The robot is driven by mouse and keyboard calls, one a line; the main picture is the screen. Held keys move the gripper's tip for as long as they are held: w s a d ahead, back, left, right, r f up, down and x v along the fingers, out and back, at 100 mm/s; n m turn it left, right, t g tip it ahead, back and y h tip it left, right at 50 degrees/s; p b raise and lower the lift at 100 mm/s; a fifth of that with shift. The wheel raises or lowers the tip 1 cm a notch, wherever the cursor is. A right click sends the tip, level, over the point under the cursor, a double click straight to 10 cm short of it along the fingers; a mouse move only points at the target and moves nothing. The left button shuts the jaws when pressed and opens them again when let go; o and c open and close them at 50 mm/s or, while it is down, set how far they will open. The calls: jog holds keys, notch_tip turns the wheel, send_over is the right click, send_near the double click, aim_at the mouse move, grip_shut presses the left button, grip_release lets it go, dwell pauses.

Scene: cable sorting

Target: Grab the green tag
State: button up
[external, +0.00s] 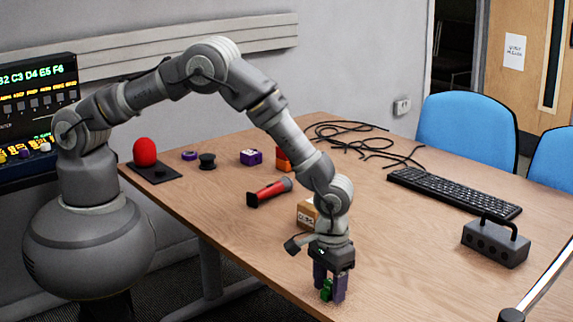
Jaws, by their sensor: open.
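The green tag (326,290) is a small green piece low in the external view, near the table's front edge. My gripper (330,288) points down over it with its two purple fingers open. The tag shows between the fingertips, partly hidden by them. I cannot tell whether either finger touches it.
A brown box (307,214) stands just behind my wrist, and a red and black flashlight-like tool (269,192) lies farther back. A grey box with a handle (496,241) and a black keyboard (454,192) are to the right. Black cables (375,146) lie at the back. The table between my gripper and the grey box is clear.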

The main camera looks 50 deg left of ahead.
grip_shut()
jog(key=shift+r, duration=0.2)
